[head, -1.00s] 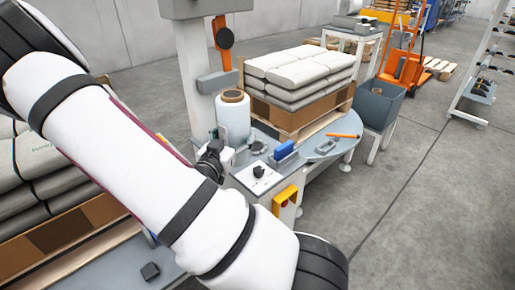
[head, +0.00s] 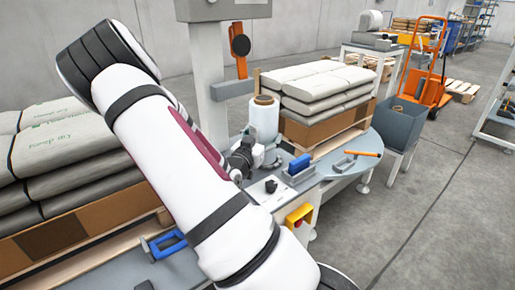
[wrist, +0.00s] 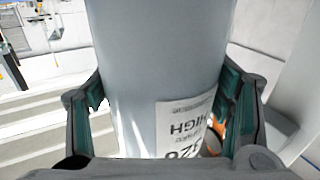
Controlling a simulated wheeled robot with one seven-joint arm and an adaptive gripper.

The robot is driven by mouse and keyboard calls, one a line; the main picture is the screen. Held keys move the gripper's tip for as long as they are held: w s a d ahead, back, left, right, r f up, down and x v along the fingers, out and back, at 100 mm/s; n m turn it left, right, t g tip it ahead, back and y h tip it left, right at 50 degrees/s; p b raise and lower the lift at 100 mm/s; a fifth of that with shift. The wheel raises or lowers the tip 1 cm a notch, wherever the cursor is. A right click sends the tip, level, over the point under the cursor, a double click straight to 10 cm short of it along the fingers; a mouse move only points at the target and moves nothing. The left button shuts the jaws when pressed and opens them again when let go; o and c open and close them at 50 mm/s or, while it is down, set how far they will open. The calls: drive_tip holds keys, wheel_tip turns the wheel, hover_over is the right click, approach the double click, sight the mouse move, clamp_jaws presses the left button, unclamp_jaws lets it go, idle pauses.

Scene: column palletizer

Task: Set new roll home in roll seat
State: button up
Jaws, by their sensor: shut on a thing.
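The new roll (head: 263,118) is a pale, upright film roll with a brown core at its top. It stands in front of the grey column and beside the stacked bags. My gripper (head: 245,155) is at its lower left side. In the wrist view, the roll (wrist: 155,70) fills the space between the two green-lined fingers of my gripper (wrist: 160,112), which is shut on it. A printed label shows low on the roll. The roll seat cannot be made out clearly, and the roll's underside is hidden, so I cannot tell whether it touches anything.
A blue-handled tool (head: 299,166), an orange-handled tool (head: 357,154) and a white panel with a black knob (head: 271,187) are on the grey table. Bags (head: 318,85) stand on a pallet behind. More bags (head: 65,150) stand left. A grey bin (head: 397,121) stands right.

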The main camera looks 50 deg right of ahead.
drive_tip(key=w+d+f+b, duration=0.1)
drive_tip(key=d+f+b, duration=0.2)
drive_tip(key=d, duration=0.3)
drive_tip(key=shift+w+f, duration=0.4)
drive_tip(key=shift+f, duration=0.1)
drive_tip(key=o, duration=2)
drive_tip(key=shift+a+f, duration=0.1)
drive_tip(key=shift+f, duration=0.05)
drive_tip(key=shift+c, duration=0.2)
drive_tip(key=p+v, duration=0.2)
drive_tip(key=v, duration=1)
drive_tip(key=shift+p, duration=0.3)
